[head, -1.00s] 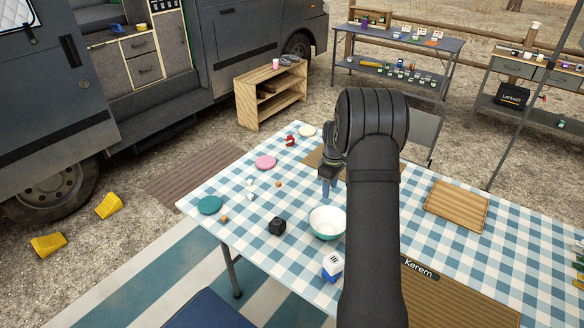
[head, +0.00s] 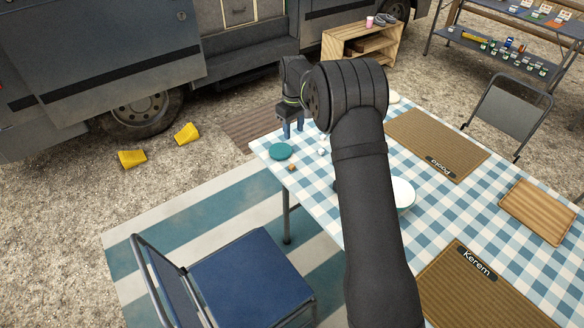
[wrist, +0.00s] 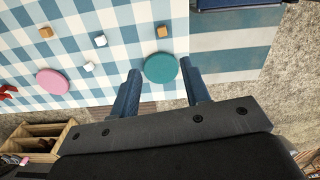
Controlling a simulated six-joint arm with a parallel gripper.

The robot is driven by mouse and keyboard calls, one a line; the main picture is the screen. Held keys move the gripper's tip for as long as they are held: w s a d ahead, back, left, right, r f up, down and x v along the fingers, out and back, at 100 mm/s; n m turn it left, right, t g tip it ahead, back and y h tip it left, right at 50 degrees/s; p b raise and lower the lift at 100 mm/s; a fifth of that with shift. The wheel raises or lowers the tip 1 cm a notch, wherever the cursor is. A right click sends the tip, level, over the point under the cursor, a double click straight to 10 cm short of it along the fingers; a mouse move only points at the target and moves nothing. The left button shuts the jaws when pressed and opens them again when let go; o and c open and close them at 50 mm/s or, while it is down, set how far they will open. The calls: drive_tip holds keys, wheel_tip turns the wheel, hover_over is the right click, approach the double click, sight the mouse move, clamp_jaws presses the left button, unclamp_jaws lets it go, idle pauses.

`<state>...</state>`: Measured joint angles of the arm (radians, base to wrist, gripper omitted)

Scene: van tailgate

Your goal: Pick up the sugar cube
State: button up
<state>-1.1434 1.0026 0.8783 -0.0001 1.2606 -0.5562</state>
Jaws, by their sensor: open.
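Small cubes lie on the checked tablecloth: two white ones, the nearer to the corner showing in the head view (head: 322,152), and both in the wrist view, one white cube (wrist: 100,40) and another white cube (wrist: 89,66). A brown cube (head: 292,167) lies near the table's front edge; it also shows in the wrist view (wrist: 162,31), with a second brown cube (wrist: 46,32). Which is meant as the sugar cube I cannot tell for sure. My gripper (head: 291,133) is open and empty, pointing down near the teal disc (head: 280,151). In the wrist view the disc (wrist: 160,68) shows between the fingertips.
A pink disc (wrist: 50,82) lies on the cloth. A white bowl (head: 404,193) is partly hidden by my arm. Woven mats (head: 437,145) and a wooden tray (head: 537,211) lie farther right. A blue chair (head: 250,280) stands in front of the table; the van is behind.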

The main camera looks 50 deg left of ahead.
hover_over(293, 166)
wheel_tip(293, 166, down, 11)
drive_tip(key=shift+w+r, duration=0.1)
drive_tip(key=shift+w, duration=0.05)
drive_tip(key=shift+s+f, duration=0.2)
drive_tip(key=shift+f, duration=2.55)
clamp_jaws()
